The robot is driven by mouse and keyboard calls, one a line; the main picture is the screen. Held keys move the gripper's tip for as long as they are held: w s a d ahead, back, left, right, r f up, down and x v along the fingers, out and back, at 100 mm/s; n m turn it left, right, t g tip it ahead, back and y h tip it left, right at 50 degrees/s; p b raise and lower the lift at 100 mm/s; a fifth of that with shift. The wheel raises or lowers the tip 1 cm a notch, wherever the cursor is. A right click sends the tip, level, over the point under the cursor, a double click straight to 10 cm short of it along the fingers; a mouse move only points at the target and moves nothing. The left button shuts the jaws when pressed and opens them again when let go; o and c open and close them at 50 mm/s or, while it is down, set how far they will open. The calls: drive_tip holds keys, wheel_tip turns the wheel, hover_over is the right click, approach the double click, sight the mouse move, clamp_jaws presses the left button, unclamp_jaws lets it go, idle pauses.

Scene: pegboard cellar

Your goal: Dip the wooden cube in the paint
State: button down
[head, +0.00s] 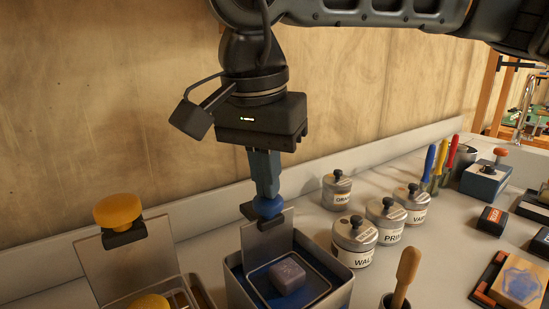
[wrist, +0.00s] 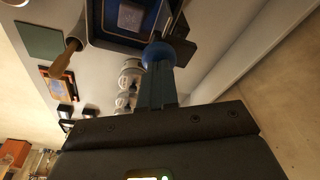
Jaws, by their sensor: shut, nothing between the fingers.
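The wooden cube (head: 288,276), greyish purple, sits on a square tray (head: 311,300) inside an open metal tank (head: 343,287) with blue paint (head: 238,275) around the tray. The cube also shows in the wrist view (wrist: 131,17). An upright plate (head: 267,238) at the tank's back carries a dark bracket and a blue knob (head: 268,207). My gripper (head: 267,194) points down with its blue fingers shut and empty. Its tips are right at the top of the knob; I cannot tell whether they press on it. How deep the cube sits in the paint is unclear.
A second tank (head: 201,298) with a yellow knob (head: 118,210) stands to the left. Several lidded cans (head: 354,240) and a wooden-handled tool in a cup (head: 405,275) stand to the right. A wall (head: 80,110) rises close behind.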

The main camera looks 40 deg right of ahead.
drive_tip(key=shift+w+d+p+v, duration=0.15)
drive_tip(key=shift+p+v, duration=0.4)
drive_tip(key=shift+v, duration=0.55)
drive_tip(key=shift+w+d+p+v, duration=0.1)
drive_tip(key=shift+d+p+v, duration=0.15)
drive_tip(key=shift+p+v, duration=0.6)
drive_tip(key=shift+w+d+p+v, duration=0.1)
drive_tip(key=shift+d+p+v, duration=0.15)
drive_tip(key=shift+v, duration=1.15)
drive_tip(key=shift+r, duration=0.15)
drive_tip(key=p+v, duration=0.2)
drive_tip(key=v, duration=0.1)
drive_tip(key=p+v, duration=0.1)
drive_tip(key=shift+w+d+r, duration=0.2)
drive_tip(key=shift+d+r, duration=0.1)
drive_tip(key=shift+r, duration=0.2)
drive_tip(key=shift+s, duration=0.1)
